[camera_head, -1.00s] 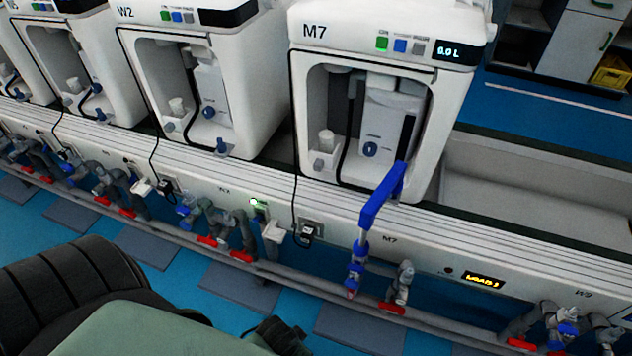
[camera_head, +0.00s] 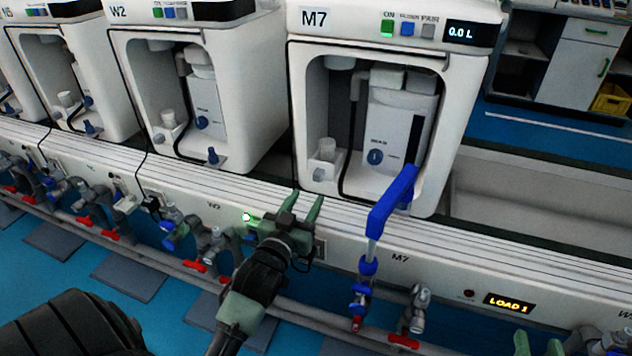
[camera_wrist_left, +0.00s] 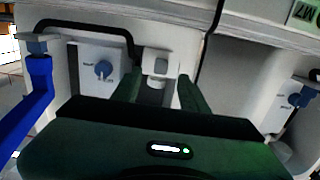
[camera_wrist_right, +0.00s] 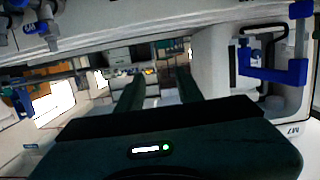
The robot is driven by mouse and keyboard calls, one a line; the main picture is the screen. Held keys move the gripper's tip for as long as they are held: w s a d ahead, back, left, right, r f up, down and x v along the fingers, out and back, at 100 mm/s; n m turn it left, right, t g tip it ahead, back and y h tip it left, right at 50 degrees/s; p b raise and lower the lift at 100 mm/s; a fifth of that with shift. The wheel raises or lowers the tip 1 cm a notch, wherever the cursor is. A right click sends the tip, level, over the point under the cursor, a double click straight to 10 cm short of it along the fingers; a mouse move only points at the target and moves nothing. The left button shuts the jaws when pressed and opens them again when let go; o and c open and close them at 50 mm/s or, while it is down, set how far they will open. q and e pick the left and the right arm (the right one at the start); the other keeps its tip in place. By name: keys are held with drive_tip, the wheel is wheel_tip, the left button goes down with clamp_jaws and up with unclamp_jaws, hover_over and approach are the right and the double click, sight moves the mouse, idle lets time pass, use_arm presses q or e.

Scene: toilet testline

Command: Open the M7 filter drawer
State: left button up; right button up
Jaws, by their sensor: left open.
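The white M7 machine (camera_head: 300,100) has an open recess with a pale unit (camera_head: 398,125) bearing a blue knob (camera_head: 375,157). A small white box with a cup (camera_head: 325,165) sits at the recess's lower left. I cannot tell for sure which part is the filter drawer. My left gripper (camera_head: 306,203) is open and empty, in front of and below that small box. In the left wrist view a small white box (camera_wrist_left: 158,65) shows between its fingers, apart from them. My right gripper (camera_head: 538,345) is at the lower right edge; its fingers look apart and empty in the right wrist view (camera_wrist_right: 158,95).
A blue angled pipe (camera_head: 392,205) stands in front of M7's lower right; it also shows in the right wrist view (camera_wrist_right: 270,75). The W2 machine (camera_head: 190,80) is to the left. Valves and grey pipes (camera_head: 420,305) run along the bench's lower front. An empty trough (camera_head: 540,195) lies right of M7.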

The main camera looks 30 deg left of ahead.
sight(317, 178)
use_arm(q)
drive_tip(key=shift+w+a+r, duration=0.3)
drive_tip(key=shift+w+r, duration=0.05)
drive_tip(key=shift+w, duration=0.2)
drive_tip(key=b+x, duration=0.2)
drive_tip(key=x, duration=0.4)
drive_tip(key=shift+w, duration=0.45)
clamp_jaws()
use_arm(e)
wheel_tip(317, 178, up, 10)
drive_tip(key=a+t+y, duration=0.1)
drive_tip(key=t, duration=0.5)
drive_tip(key=shift+a+y, duration=0.2)
drive_tip(key=shift+y, duration=0.2)
drive_tip(key=shift+s, duration=0.1)
